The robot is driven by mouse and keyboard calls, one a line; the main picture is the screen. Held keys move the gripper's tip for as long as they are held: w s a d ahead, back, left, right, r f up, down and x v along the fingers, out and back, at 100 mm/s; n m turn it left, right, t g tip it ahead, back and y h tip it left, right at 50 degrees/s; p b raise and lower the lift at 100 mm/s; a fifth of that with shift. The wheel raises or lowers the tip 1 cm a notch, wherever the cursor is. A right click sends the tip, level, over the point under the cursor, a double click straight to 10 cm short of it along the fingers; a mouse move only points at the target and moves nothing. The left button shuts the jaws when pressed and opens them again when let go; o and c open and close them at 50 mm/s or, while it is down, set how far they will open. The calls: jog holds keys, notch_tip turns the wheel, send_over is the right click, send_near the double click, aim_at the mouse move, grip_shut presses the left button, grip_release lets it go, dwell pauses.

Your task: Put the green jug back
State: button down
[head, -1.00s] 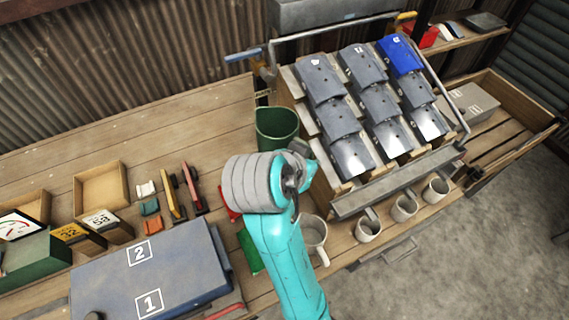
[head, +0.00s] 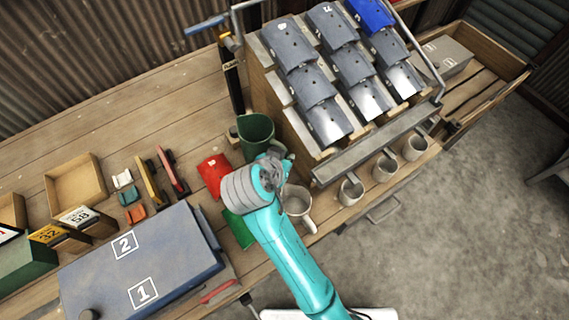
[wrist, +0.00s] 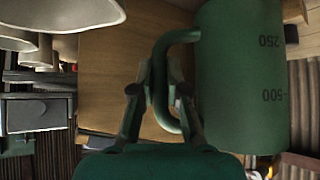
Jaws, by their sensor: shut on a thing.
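The green jug (head: 256,133) shows in the head view at the back of the bench, left of the rack of grey plates. In the wrist view the jug (wrist: 240,75) fills the right side, with the marks 250 and 500 on its wall. My gripper (wrist: 160,90) is shut on the jug's handle, one finger on each side of it. In the head view my gripper (head: 276,160) is mostly hidden by my wrist. I cannot tell whether the jug touches the bench.
A rack of grey plates (head: 350,65) with one blue plate (head: 370,14) stands to the right. Several white mugs (head: 350,191) stand along its front. A red block (head: 213,175), a green block (head: 238,229) and a blue case (head: 145,262) lie left of my arm.

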jog(key=shift+f, duration=1.95)
jog(key=c, duration=1.2)
grip_release()
jog(key=shift+f, duration=0.1)
jog(key=shift+s+a+r, duration=0.1)
jog(key=shift+s+r, duration=0.1)
jog(key=shift+r, duration=0.15)
jog(key=v, duration=1.1)
jog(key=shift+s+r, duration=0.1)
jog(key=shift+s, duration=0.1)
